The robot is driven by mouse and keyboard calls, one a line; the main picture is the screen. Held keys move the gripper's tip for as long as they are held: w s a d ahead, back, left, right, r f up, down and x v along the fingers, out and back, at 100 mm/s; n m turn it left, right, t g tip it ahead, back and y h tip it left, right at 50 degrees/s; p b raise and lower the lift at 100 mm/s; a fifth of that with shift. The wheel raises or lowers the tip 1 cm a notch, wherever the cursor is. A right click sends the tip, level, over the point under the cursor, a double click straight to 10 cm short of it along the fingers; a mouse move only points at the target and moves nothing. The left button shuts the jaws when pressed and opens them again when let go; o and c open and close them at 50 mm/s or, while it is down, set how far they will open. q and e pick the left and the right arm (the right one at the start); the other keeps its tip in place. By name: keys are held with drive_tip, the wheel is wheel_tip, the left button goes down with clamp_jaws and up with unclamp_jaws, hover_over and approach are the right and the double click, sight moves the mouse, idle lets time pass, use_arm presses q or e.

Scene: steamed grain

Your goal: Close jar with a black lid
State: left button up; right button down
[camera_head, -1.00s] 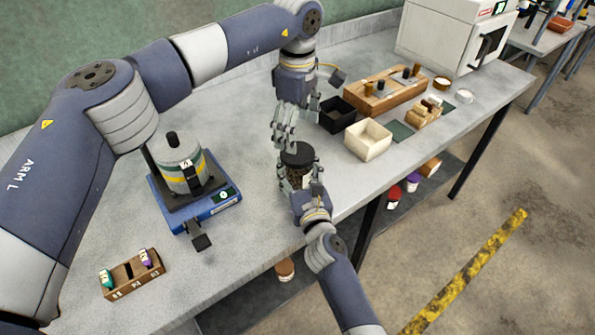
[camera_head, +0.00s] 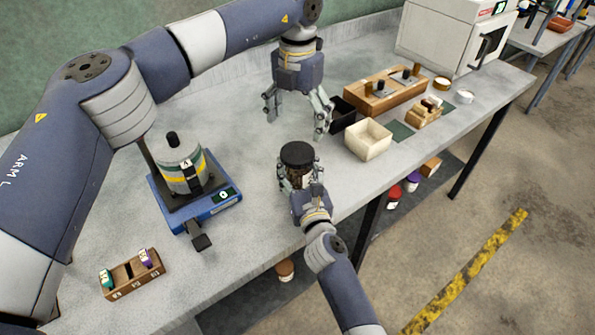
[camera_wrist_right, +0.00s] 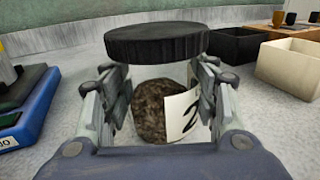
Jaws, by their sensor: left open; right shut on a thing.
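The jar (camera_head: 301,174) is upright near the middle of the table, with dark brown contents and a white label marked 2, which shows in the right wrist view (camera_wrist_right: 183,112). The black lid (camera_head: 297,153) sits on top of it and looks level; it also shows in the right wrist view (camera_wrist_right: 157,41). Whether it is screwed tight I cannot tell. My right gripper (camera_head: 299,181) is shut around the jar's body from the front, below the lid. My left gripper (camera_head: 297,114) is open and empty, above and behind the jar, fingers spread downward and apart from the lid.
A blue scale-like device (camera_head: 207,209) with a cylinder stands to the left, a small vial rack (camera_head: 132,278) at front left. A black box (camera_head: 343,113), cream box (camera_head: 368,139) and wooden rack (camera_head: 386,95) lie to the right. Table behind the device is clear.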

sight(298, 152)
idle(0.3)
use_arm(q)
drive_tip(key=shift+f, duration=4)
drive_tip(key=c, duration=1.2)
drive_tip(key=shift+o, duration=0.2)
drive_tip(key=o, duration=1.3)
drive_tip(key=shift+c, duration=0.2)
wheel_tip(298, 152, up, 12)
